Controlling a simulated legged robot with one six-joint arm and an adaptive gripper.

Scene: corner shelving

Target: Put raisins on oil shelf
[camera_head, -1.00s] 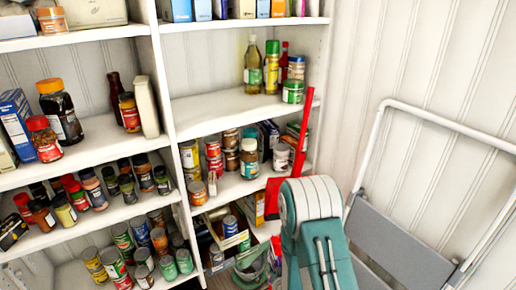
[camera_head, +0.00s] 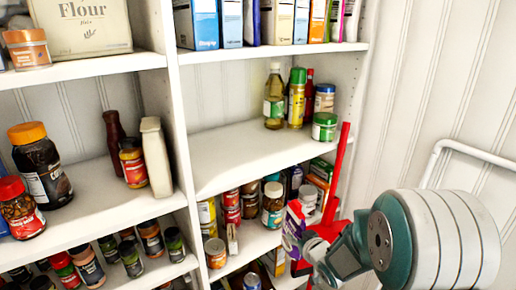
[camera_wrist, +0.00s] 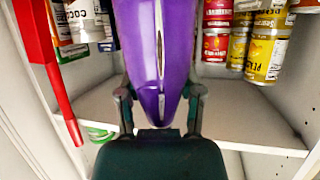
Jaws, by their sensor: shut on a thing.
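The purple raisins package (camera_wrist: 158,55) fills the middle of the wrist view, between the two fingers of my gripper (camera_wrist: 160,108). My gripper is shut on it. In the head view the purple and white package (camera_head: 292,226) shows partly beside my arm, in front of the lower can shelf; my gripper's fingers are hard to make out there. The oil shelf (camera_head: 235,150) is above and behind it. An oil bottle (camera_head: 274,98) stands at its right end, with a green-capped yellow bottle (camera_head: 296,100), a red bottle and jars beside it.
The left and middle of the oil shelf are bare. A red long-handled tool (camera_head: 341,165) leans upright at the shelf's right front; it also shows in the wrist view (camera_wrist: 50,70). Cans and jars (camera_head: 272,205) fill the shelf below. A folding ladder (camera_head: 470,150) stands at right.

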